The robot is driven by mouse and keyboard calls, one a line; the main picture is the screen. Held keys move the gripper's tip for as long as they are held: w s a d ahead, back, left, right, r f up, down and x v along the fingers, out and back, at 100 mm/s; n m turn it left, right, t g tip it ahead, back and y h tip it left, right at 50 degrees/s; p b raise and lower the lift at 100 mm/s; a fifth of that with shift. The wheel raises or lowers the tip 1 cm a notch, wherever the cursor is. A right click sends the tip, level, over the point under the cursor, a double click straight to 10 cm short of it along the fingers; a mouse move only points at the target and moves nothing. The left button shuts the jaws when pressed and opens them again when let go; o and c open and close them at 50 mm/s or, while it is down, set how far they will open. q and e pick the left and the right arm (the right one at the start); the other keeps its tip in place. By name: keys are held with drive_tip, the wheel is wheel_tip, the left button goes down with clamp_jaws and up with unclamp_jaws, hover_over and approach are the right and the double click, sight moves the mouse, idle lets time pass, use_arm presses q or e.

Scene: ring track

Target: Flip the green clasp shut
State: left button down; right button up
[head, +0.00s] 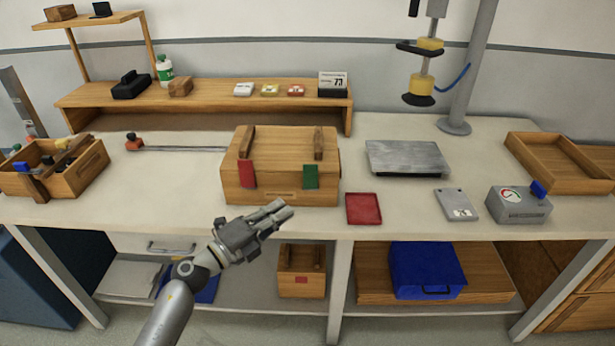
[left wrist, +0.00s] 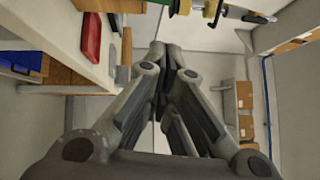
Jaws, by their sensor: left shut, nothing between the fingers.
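A wooden box (head: 265,192) with a closed lid stands on the workbench in the head view. The green clasp (head: 311,176) is on the right of its front face, lying along the upper front. A red clasp (head: 247,174) is on the left of the same face. I cannot tell whether either clasp is latched. My left gripper (head: 284,208) is shut and empty, in front of the box and lower than the green clasp, apart from it in the picture. Its fingers also show in the left wrist view (left wrist: 170,55), where the clasp cannot be made out. My right gripper is not in view.
A red tray (head: 364,208) lies right of the box, with a grey metal plate (head: 407,158) behind it. A grey clasp-like card (head: 456,204) and a grey case (head: 518,205) stand further right. A tool crate (head: 75,182) is at left. The bench front edge is near my gripper.

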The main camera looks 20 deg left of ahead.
sight(310, 176)
use_arm(q)
drive_tip(key=w+a+p+x, duration=0.1)
drive_tip(key=a+x, duration=0.1)
drive_tip(key=x, duration=0.9)
drive_tip(key=shift+w+r, duration=0.15)
drive_tip(key=shift+w, duration=0.3)
drive_tip(key=shift+w+a+r+n+g+y+p, duration=0.2)
drive_tip(key=shift+w+r+n+g+p, duration=0.15)
drive_tip(key=shift+p, duration=1.65)
drive_tip(key=shift+w+a+r+n+g+y+p, duration=0.15)
drive_tip(key=shift+w+n+g+y+p, duration=0.2)
drive_tip(key=shift+p, duration=1.6)
drive_tip(key=shift+d+f, duration=0.1)
